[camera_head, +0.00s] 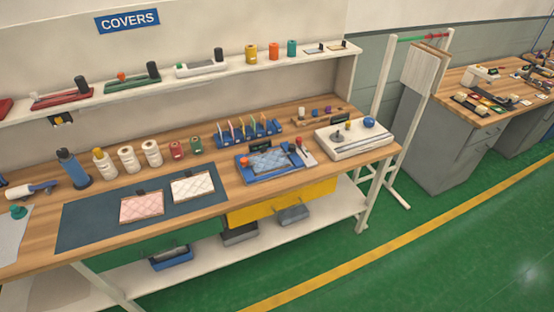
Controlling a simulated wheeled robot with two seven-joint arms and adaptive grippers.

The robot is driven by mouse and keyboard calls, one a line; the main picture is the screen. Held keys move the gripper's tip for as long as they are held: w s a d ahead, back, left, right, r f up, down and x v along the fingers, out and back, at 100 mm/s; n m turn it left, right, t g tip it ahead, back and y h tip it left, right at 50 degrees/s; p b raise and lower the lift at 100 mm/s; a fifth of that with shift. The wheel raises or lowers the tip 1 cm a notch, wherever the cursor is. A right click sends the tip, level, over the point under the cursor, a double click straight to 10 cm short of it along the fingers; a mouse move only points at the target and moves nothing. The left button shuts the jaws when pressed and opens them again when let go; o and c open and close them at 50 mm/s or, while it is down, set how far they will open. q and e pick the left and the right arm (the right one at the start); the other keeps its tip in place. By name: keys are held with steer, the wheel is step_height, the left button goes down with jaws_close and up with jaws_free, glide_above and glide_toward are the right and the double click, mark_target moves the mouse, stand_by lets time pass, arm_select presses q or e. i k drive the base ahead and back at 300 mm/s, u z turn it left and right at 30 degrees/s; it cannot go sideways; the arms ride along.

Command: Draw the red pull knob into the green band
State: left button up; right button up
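A small red knob (299,141) stands at the right end of the blue tray fixture (241,168) on the workbench, beside a grey piece (307,155). A blue quilted pad (268,160) lies in this fixture. I cannot make out a green band on the fixture at this size. A green section (411,39) and a red section show on the top bar of the white rack at the upper right. I cannot tell whether either belongs to the knob's travel. Neither of my grippers is in view.
The wooden bench (225,203) carries a dark mat (85,227) with a pink pad (141,207) and a white pad (192,187). A white device (345,150) with a blue dome stands right of the fixture. Green floor lies in front.

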mark_target(299, 140)
steer(key=z, duration=0.25)
steer(key=i, duration=1.55)
steer(key=u, duration=0.75)
